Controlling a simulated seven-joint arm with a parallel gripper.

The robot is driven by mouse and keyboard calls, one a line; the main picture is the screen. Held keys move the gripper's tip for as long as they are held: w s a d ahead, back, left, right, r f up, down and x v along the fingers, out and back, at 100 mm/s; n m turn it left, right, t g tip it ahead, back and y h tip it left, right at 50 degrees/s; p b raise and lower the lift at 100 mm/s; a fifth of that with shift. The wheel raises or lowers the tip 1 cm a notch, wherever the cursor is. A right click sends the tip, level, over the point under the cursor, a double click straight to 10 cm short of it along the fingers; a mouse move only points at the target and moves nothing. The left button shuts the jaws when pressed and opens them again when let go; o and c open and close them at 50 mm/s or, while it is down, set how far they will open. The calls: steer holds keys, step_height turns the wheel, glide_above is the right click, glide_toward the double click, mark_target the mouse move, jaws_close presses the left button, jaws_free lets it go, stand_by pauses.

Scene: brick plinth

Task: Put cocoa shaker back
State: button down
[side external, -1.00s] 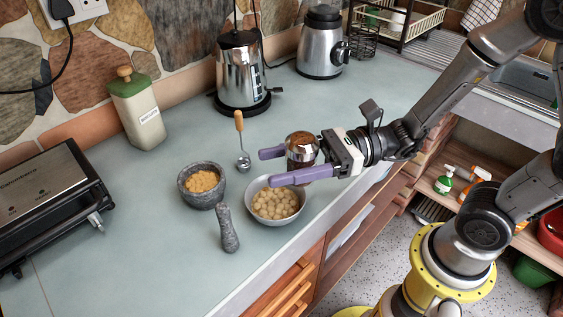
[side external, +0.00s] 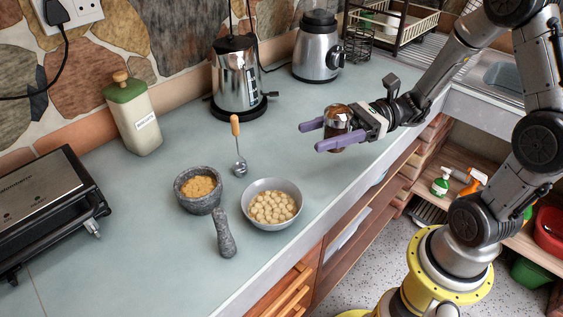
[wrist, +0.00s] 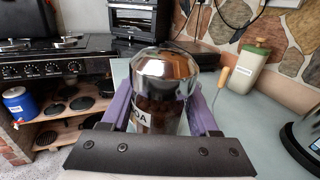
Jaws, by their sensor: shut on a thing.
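The cocoa shaker (side external: 338,118) has a shiny metal dome top and a brown body. It is upright between the purple fingers of my gripper (side external: 322,134), which is shut on it. In the side view it is at the right of the counter, near the front edge; whether its base touches the counter I cannot tell. In the wrist view the shaker (wrist: 163,85) fills the middle, with a finger on each side and part of a white label ending in "OA" showing. Its lower part is hidden by the gripper.
A kettle (side external: 236,80) and blender (side external: 318,48) stand behind. The counter (side external: 370,85) around the shaker is clear.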

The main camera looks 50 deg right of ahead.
mark_target(325, 127)
steer(key=d, duration=0.1)
steer(key=d+m+t, duration=0.1)
steer(key=shift+w+d+f+h, duration=0.15)
steer(key=shift+w+d+h, duration=0.15)
steer(key=shift+w, duration=0.1)
steer(key=shift+w+d+f, duration=0.15)
steer(key=shift+w, duration=0.1)
steer(key=w+f, duration=0.3)
steer(key=w, duration=0.1)
steer(key=w+a+f, duration=0.1)
steer(key=w+f, duration=0.2)
steer(key=w, duration=0.1)
steer(key=w+a+f, duration=0.1)
steer(key=w+f, duration=0.2)
steer(key=w, duration=0.2)
steer(key=shift+f, duration=0.15)
steer(key=shift+w+a+f, duration=0.1)
steer(key=shift+w+f, duration=0.1)
steer(key=shift+f, duration=1.5)
steer(key=shift+f, duration=0.15)
steer(key=shift+c, duration=0.7)
jaws_free()
